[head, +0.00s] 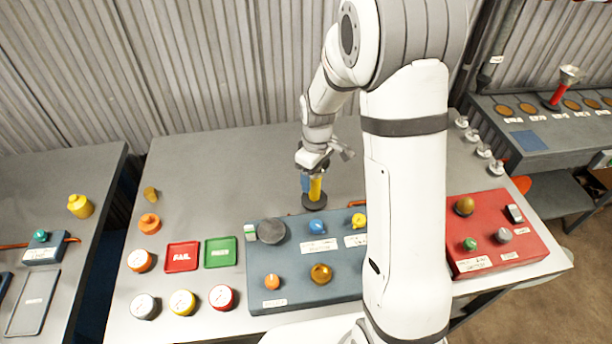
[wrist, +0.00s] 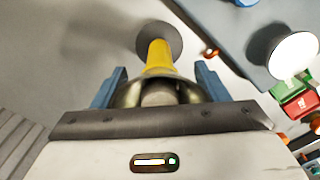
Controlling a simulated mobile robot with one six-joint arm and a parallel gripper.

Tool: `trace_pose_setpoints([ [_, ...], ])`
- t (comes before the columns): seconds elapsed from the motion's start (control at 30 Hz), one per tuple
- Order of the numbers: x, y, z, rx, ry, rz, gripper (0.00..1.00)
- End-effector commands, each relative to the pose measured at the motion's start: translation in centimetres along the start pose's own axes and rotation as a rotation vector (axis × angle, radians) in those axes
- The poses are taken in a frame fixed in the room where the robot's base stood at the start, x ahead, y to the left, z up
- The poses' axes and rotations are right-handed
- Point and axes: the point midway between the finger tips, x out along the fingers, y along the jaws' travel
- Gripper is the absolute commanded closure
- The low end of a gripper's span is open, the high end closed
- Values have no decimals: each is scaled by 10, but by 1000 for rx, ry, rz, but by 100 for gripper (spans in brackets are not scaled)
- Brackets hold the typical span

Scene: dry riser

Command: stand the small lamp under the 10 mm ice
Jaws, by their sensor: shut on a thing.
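The small lamp has a yellow stem (head: 316,188) and a dark round base (head: 314,203). My gripper (head: 312,176) is shut on it at the back of the middle table, left of my arm. In the wrist view the yellow stem (wrist: 158,58) points away from the jaws, and a metallic shade (wrist: 128,95) sits between the blue fingers. I cannot tell whether the base touches the table. Several labelled amber discs (head: 571,105) lie along the right bench. Their labels are too small to read, so I cannot tell which is the 10 mm ice.
A red lamp with a metal shade (head: 568,75) stands on the right bench (head: 480,108). A blue-grey panel (head: 335,290) with knobs lies just in front of my gripper. A red panel (head: 525,245), red tray (head: 181,268) and green tray (head: 221,263) share the table. The table's back left is clear.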

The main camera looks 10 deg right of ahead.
Motion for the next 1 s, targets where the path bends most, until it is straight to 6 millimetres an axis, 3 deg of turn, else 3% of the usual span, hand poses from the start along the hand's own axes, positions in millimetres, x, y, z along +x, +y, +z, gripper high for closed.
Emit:
trace_pose_setpoints([
  [0.1, 9, 1, 0, 1, 0, 0, 100],
  [0.47, 14, 2, 1, 4, 2, 2, 100],
  [0.5, 14, 2, 1, 4, 1, 1, 31],
  [0.77, 14, 2, 1, 4, 1, 1, 11],
  [1.0, 12, 2, 1, 4, 1, 1, 11],
])
